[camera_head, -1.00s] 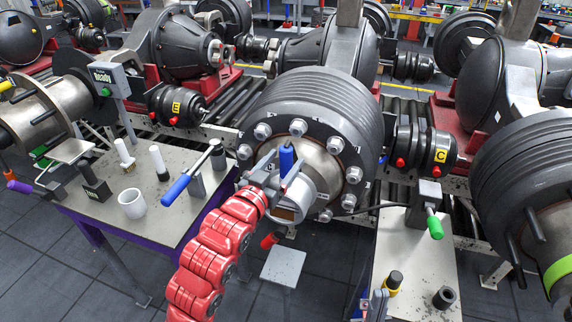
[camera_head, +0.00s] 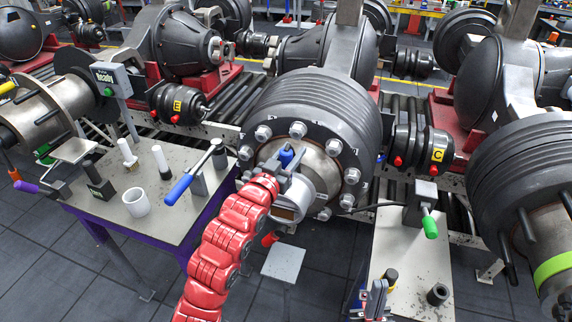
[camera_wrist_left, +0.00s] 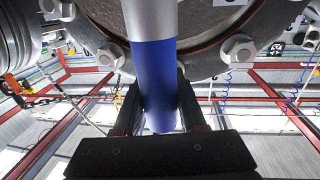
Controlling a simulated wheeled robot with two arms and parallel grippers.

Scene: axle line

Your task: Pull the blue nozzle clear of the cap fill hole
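The blue nozzle (camera_head: 286,156) stands at the silver hub cap (camera_head: 312,170) in the middle of the large ribbed wheel hub. My left gripper (camera_head: 284,160), on the red arm, is at the nozzle with one finger on each side. In the left wrist view the nozzle (camera_wrist_left: 153,75), grey above and blue below, lies between the dark fingers (camera_wrist_left: 158,108). I cannot tell whether the fingers press on it. The fill hole is hidden. My right gripper (camera_head: 374,300) is low in the head view, by the right table; its finger gap is unclear.
The left table (camera_head: 160,215) holds a white mug (camera_head: 136,203), a blue-handled tool (camera_head: 178,188) and upright white-topped cylinders. The right table (camera_head: 405,265) carries a green-handled tool (camera_head: 429,226) and small dark cylinders. Bolts ring the hub. Floor shows between the tables.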

